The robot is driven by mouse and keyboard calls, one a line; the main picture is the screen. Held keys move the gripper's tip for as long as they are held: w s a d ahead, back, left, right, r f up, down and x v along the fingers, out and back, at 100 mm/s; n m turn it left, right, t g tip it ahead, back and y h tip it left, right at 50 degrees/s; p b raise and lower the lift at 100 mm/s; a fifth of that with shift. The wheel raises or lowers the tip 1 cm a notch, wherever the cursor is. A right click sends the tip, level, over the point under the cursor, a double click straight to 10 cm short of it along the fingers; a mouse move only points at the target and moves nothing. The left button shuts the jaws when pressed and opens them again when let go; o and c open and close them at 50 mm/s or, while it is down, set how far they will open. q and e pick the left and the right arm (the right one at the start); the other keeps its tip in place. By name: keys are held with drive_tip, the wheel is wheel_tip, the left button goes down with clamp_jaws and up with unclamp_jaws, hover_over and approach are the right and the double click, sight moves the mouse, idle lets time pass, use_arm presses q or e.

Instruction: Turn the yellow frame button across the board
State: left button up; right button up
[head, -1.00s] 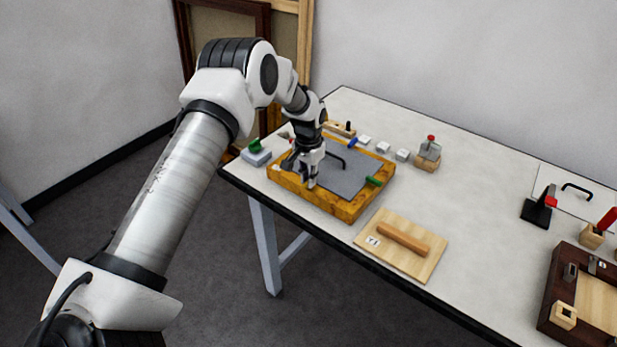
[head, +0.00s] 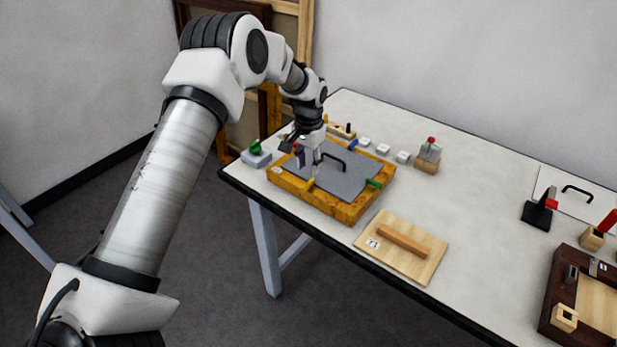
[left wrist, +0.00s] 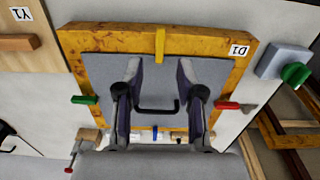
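The gilt frame (head: 345,211) lies on the table with a grey board (head: 350,182) inside it. The yellow button (head: 309,185) sits on the frame's near side; in the left wrist view the yellow button (left wrist: 160,45) points inward, from the frame over the board's edge. A black handle (head: 333,158) stands on the board. My left gripper (head: 309,163) is open and empty above the board, clear of the yellow button; its fingers also show in the left wrist view (left wrist: 160,75).
A wooden board with a handle (head: 403,243), labelled Y1, lies right of the frame. A grey block with a green knob (head: 256,156) stands left. Small white blocks (head: 383,150) and a red-topped block (head: 428,157) lie behind.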

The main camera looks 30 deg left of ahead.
sight(309, 183)
use_arm(q)
wheel_tip(309, 183, up, 6)
drive_tip(key=shift+f, duration=0.1)
idle(0.4)
